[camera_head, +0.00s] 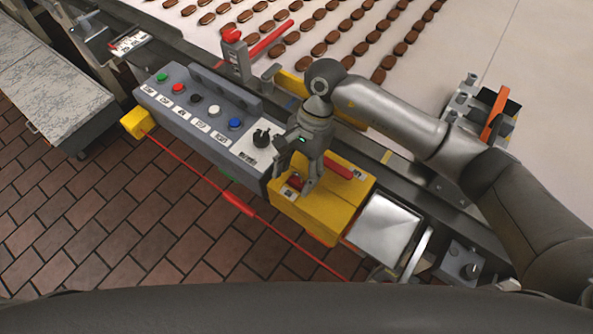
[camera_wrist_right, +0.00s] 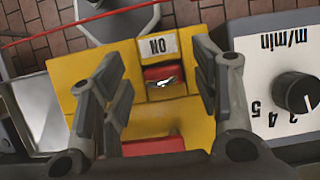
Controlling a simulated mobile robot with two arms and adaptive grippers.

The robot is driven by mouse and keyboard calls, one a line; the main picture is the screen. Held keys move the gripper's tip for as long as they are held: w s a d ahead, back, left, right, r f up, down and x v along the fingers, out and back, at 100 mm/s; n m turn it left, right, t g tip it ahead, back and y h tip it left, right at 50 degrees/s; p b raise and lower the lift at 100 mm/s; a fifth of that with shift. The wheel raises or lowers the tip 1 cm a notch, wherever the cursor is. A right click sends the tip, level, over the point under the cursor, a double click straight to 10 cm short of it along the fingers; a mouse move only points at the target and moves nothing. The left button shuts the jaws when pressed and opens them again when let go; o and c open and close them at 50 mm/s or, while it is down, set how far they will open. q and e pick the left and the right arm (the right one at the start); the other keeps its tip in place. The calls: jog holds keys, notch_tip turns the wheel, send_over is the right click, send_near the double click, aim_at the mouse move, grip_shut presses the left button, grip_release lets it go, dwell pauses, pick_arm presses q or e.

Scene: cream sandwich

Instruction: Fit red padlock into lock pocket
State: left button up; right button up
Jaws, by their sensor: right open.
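A small red block (camera_wrist_right: 163,77) with a silvery piece on its face, apparently the red padlock, sits in a recess of the yellow box (camera_wrist_right: 90,75), beside the ON label (camera_wrist_right: 157,46). In the head view, the red block (camera_head: 295,181) shows at the left end of the yellow box (camera_head: 335,205). My right gripper (camera_head: 301,180) is open above the box, with its fingers on either side of the red block and apart from it in the wrist view. I cannot tell how deep the block sits. My left gripper is out of view.
A red bar (camera_head: 338,168) lies on the yellow box. A grey button panel (camera_head: 195,105) with a black knob (camera_head: 261,138) adjoins it on the left, and a metal plate (camera_head: 385,226) on the right. Behind runs a conveyor (camera_head: 430,80) with rows of brown biscuits.

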jog(key=shift+r, duration=0.15)
jog(key=shift+w+r, duration=0.1)
jog(key=shift+w, duration=0.05)
jog(key=b+v, duration=0.4)
jog(key=v, duration=0.7)
jog(key=shift+r+b, duration=0.3)
jog(key=shift+r, duration=0.05)
